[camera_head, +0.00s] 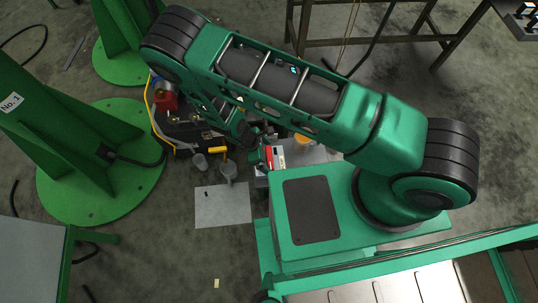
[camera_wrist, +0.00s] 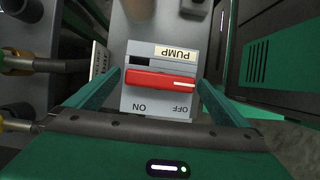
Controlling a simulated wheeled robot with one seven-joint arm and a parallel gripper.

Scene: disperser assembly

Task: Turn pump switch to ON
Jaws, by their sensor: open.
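The pump switch is a grey box (camera_wrist: 160,105) with an upside-down PUMP label, shown in the wrist view. Its red handle (camera_wrist: 150,80) lies crosswise, with a white mark at its right end, on the OFF side. ON is printed to the left and OFF to the right, below the handle. My gripper (camera_wrist: 161,82) is open, with one green finger beside each end of the handle. Whether either finger touches the handle I cannot tell. In the head view the red handle (camera_head: 268,156) shows small beside my arm, and the gripper there is largely hidden.
Dark equipment with yellow and red parts (camera_head: 185,125) stands left of the switch in the head view.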

